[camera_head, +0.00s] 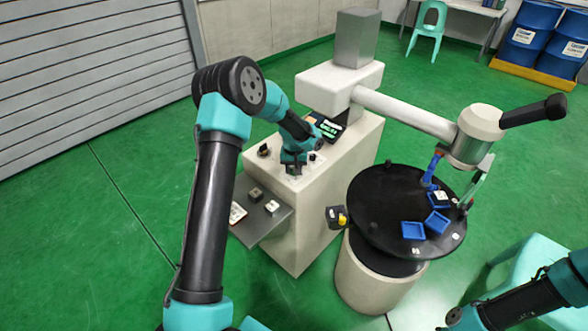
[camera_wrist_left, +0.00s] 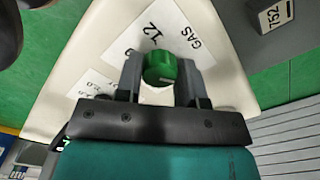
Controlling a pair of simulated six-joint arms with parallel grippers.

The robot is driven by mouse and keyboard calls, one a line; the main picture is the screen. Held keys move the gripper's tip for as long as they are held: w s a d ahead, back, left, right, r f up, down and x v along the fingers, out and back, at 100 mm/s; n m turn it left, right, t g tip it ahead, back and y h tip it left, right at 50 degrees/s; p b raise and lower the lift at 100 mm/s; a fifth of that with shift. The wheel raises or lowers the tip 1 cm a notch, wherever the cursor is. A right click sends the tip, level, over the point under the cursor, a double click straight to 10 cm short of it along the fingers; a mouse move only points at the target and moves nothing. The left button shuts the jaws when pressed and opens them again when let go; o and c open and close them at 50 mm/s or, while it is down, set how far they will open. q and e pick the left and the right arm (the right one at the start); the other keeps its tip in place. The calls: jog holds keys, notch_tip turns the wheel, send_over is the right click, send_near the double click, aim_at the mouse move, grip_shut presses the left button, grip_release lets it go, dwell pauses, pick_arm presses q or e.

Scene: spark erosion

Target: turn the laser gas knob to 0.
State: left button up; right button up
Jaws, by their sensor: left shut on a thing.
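The green laser gas knob (camera_wrist_left: 160,69) sits between the two fingers of my left gripper (camera_wrist_left: 160,78) in the left wrist view. The fingers are closed on its sides. A pale mark shows on the knob near its lower edge. The white label (camera_wrist_left: 172,28) beside it reads "GAS" and "12"; part of the scale is hidden by the gripper. In the head view my left gripper (camera_head: 293,168) points down onto the top of the cream machine cabinet (camera_head: 335,185), and the knob is hidden there. Only part of my right arm shows at the lower right; its gripper is out of view.
A black knob (camera_head: 263,150) stands left of my gripper on the cabinet. A display (camera_head: 326,127) is just behind. A grey shelf (camera_head: 262,225) with small blocks juts out in front. A round black table (camera_head: 385,220) with blue trays stands to the right.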

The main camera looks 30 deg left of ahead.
dwell(0.3)
pick_arm(q)
jog(key=o, duration=0.9)
jog(key=shift+r, duration=0.1)
notch_tip(320, 180, up, 17)
jog(key=shift+r, duration=0.15)
dwell(0.6)
